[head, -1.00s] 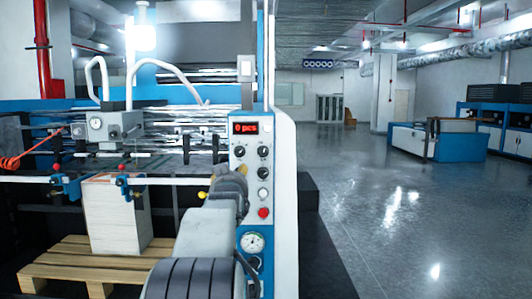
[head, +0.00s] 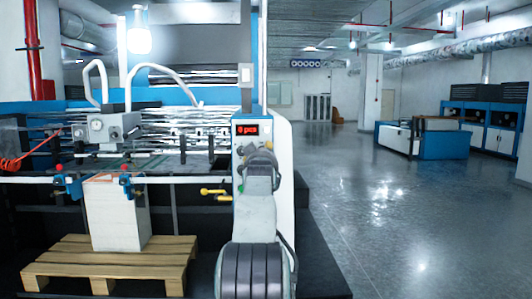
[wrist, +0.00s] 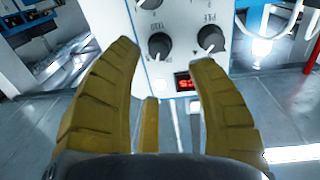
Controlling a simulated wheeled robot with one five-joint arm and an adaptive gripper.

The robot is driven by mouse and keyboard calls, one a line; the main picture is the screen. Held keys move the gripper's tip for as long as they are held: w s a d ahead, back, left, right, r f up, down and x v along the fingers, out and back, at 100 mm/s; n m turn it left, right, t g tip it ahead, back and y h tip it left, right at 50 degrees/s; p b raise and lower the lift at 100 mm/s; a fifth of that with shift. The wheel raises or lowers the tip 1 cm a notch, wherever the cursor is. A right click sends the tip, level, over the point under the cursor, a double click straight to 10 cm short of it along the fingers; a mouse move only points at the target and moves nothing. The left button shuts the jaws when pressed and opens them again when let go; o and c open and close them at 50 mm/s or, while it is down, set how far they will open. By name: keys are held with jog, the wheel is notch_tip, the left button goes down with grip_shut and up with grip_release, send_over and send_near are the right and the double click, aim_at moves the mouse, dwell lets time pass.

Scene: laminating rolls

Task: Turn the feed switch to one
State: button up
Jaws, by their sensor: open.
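The control panel (head: 245,119) is on the end of the blue and white machine, with a red display reading "0 pcs" (head: 254,129). My arm covers most of the panel in the head view.
A pallet (head: 105,265) with a paper stack (head: 117,215) stands at the left of the panel. A yellow handle (head: 213,192) sticks out beside my arm. The floor (head: 400,220) at right is free, with a blue bench (head: 445,145) farther back.

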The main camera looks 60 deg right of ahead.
jog(key=p+x, duration=0.6)
jog(key=shift+w+d, duration=0.2)
jog(key=shift+d, duration=0.15)
dwell(0.4)
jog(key=shift+r, duration=0.1)
grip_shut()
